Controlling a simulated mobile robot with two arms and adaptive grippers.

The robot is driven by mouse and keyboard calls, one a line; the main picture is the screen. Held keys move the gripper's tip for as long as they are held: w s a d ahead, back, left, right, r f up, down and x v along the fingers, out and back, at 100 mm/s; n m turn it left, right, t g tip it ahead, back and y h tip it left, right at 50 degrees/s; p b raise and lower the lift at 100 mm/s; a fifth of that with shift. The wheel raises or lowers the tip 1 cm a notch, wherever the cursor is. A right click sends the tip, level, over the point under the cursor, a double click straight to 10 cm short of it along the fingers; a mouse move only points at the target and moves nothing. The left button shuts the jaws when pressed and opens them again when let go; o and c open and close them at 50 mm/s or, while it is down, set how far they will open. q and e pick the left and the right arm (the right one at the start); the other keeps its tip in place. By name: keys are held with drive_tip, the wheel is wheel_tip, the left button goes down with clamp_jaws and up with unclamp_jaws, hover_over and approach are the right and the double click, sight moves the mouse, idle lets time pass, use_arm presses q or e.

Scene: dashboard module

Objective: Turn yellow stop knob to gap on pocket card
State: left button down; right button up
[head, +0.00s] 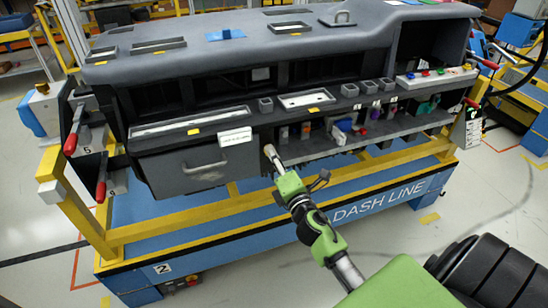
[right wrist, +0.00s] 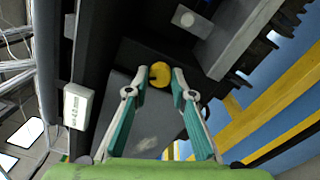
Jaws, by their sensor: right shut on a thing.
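The yellow stop knob (right wrist: 160,70) shows in the right wrist view on a dark panel, with a dark notch or mark on its left side. My right gripper (right wrist: 160,77) has its fingertips on either side of the knob, shut on it. In the head view my right gripper (head: 270,152) reaches the dashboard beside the drawer's right end and the knob is hidden. The white card (head: 235,137) sits above the drawer's right part. It also shows in the right wrist view (right wrist: 76,108), its small print hard to read. My left gripper is out of view.
The drawer (head: 185,175) with a grey handle is left of the gripper. An open lower shelf (head: 375,138) with several coloured parts is to the right. A yellow frame rail (head: 150,228) runs below. Red-handled clamps (head: 72,130) stand at the left end.

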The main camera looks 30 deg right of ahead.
drive_tip(key=o, duration=1.1)
drive_tip(key=v, duration=1.2)
